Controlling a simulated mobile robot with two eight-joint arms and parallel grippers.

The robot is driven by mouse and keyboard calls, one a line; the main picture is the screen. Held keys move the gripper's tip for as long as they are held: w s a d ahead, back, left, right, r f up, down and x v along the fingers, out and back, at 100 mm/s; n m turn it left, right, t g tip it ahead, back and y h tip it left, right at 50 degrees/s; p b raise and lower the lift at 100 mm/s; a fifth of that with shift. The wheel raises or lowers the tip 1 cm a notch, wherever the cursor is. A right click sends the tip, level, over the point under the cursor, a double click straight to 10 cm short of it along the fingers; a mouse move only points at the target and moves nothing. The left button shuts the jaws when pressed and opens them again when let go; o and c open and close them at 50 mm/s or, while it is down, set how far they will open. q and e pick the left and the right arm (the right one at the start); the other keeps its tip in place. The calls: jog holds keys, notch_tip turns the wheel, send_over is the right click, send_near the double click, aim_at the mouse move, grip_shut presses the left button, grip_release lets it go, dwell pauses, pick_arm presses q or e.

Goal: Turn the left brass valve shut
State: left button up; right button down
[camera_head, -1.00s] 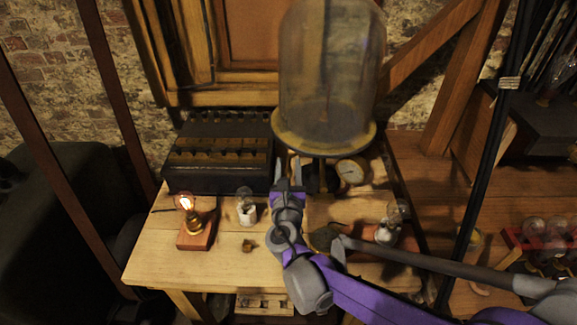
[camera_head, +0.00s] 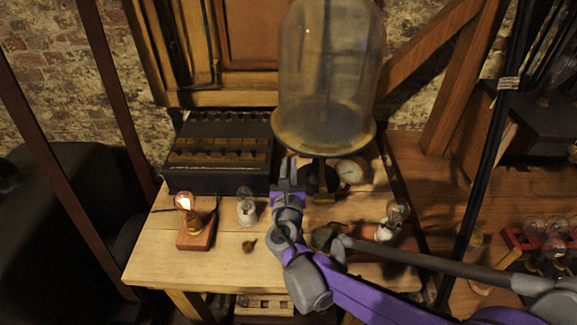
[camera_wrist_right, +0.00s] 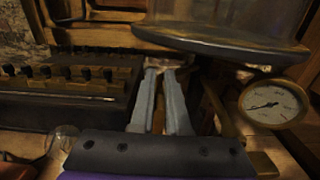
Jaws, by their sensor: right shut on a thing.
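My right gripper (camera_head: 289,171) is under the left side of the glass bell jar's base, just right of the black battery box. In the right wrist view its two grey fingers (camera_wrist_right: 164,85) point away and converge on a small pale brass piece, the left valve (camera_wrist_right: 165,63), at their tips. The gripper is shut on it. The fingers and the jar's rim hide most of the valve, so its turn angle cannot be told. The bell jar (camera_head: 328,70) stands on a brass-rimmed plate. My left gripper is not in view.
The black battery box (camera_head: 220,150) stands close left of the gripper. A round gauge (camera_head: 351,171) sits to the right, also in the wrist view (camera_wrist_right: 273,104).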

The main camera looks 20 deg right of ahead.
jog(key=m, duration=0.4)
jog(key=shift+s+d+p, duration=0.1)
jog(key=shift+d+p, duration=0.3)
jog(key=m, duration=0.4)
jog(key=d+f+m+p, duration=0.1)
jog(key=m, duration=0.4)
jog(key=f+m, duration=0.1)
jog(key=m, duration=0.3)
jog(key=shift+s+d+f+m, duration=0.25)
jog(key=shift+m, duration=0.05)
jog(key=c, duration=0.9)
grip_release()
